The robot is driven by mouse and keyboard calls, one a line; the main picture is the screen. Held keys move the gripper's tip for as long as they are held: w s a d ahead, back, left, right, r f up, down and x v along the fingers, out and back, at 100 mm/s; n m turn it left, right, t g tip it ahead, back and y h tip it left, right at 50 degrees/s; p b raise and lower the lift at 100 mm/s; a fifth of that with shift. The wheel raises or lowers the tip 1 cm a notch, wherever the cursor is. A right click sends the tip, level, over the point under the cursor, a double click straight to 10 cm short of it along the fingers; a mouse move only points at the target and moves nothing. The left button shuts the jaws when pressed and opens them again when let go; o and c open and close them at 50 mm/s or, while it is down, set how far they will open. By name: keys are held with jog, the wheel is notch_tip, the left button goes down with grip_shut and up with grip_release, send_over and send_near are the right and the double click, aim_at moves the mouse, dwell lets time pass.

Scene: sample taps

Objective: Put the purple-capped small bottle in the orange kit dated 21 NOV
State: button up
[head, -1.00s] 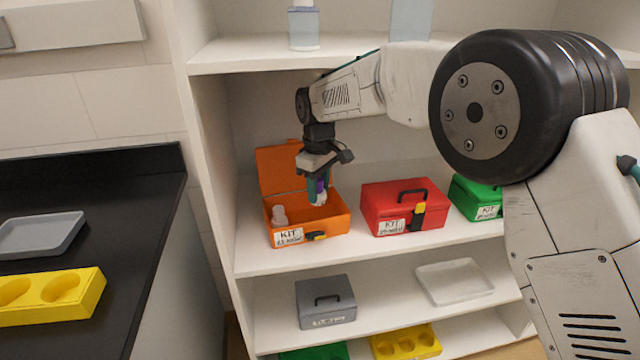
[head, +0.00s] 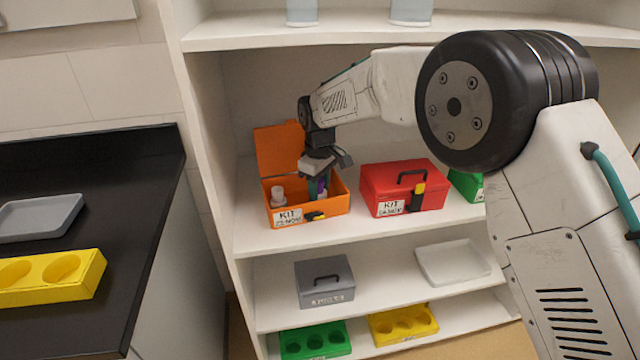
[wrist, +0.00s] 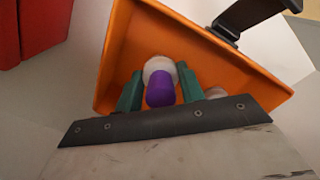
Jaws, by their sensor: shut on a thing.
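The orange kit (head: 338,204) stands open on the middle shelf, its lid raised at the back. Its label (head: 288,216) is too small to read surely. My gripper (head: 318,188) points down into the box and is shut on the purple-capped small bottle (wrist: 160,90). In the wrist view the purple cap faces the camera between the green fingers, with the orange walls (wrist: 125,50) around it. I cannot tell whether the bottle touches the box floor. A pale small bottle (head: 278,196) stands in the left part of the kit.
A closed red kit (head: 375,200) stands right of the orange one, with a green kit (head: 466,185) beyond. A grey case (head: 325,282) and a white tray (head: 452,262) are on the shelf below. The upper shelf edge (head: 300,36) is above my arm.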

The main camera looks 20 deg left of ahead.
jog(key=shift+f, duration=0.55)
dwell(0.4)
jog(key=o, duration=1.1)
jog(key=shift+o, duration=0.2)
